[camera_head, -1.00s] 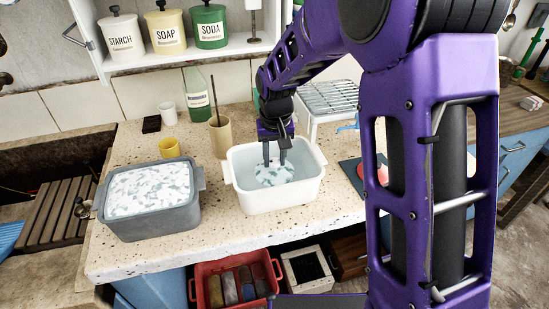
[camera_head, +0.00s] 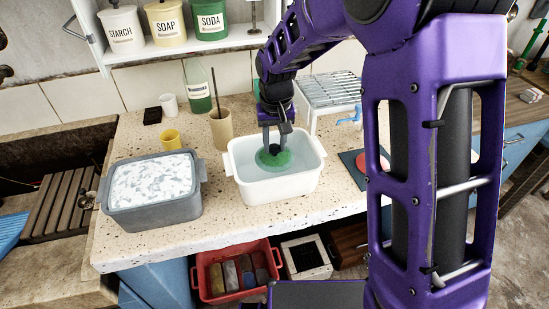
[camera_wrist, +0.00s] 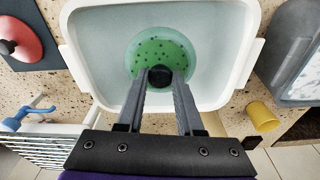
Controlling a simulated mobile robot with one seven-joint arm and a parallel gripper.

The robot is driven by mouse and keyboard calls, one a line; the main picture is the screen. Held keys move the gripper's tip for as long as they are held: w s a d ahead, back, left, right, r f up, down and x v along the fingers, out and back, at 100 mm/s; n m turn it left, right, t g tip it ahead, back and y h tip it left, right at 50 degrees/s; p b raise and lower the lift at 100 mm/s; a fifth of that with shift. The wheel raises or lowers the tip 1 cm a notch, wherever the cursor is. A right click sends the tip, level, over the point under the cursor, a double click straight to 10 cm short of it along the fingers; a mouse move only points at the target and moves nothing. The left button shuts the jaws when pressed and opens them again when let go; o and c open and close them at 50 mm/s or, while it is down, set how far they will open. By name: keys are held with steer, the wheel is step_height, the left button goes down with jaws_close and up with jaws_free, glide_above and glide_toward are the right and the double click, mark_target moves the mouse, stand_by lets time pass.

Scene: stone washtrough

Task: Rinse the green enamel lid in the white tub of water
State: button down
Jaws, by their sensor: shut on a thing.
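The green enamel lid (camera_head: 273,162) is in the white tub (camera_head: 242,185), knob up, at the level of the water. In the wrist view the lid (camera_wrist: 160,50) has dark specks, no foam on its top, and a paler outer ring that looks under water. My gripper (camera_head: 276,147) points down into the tub and is shut on the lid's black knob (camera_wrist: 160,76). The water (camera_wrist: 103,60) around the lid looks clear and pale. The lid's underside is hidden.
A grey tub (camera_head: 155,212) full of suds stands left of the white tub. A wire rack (camera_head: 333,90), blue tap (camera_head: 349,116) and red lid (camera_wrist: 22,42) on a dark mat are nearby.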

steer(key=shift+r+p, duration=1.45)
steer(key=shift+r, duration=0.95)
step_height(320, 180, up, 2)
steer(key=shift+r+p, duration=0.2)
steer(key=shift+p, duration=0.75)
steer(key=shift+r, duration=0.8)
steer(key=shift+w, duration=0.15)
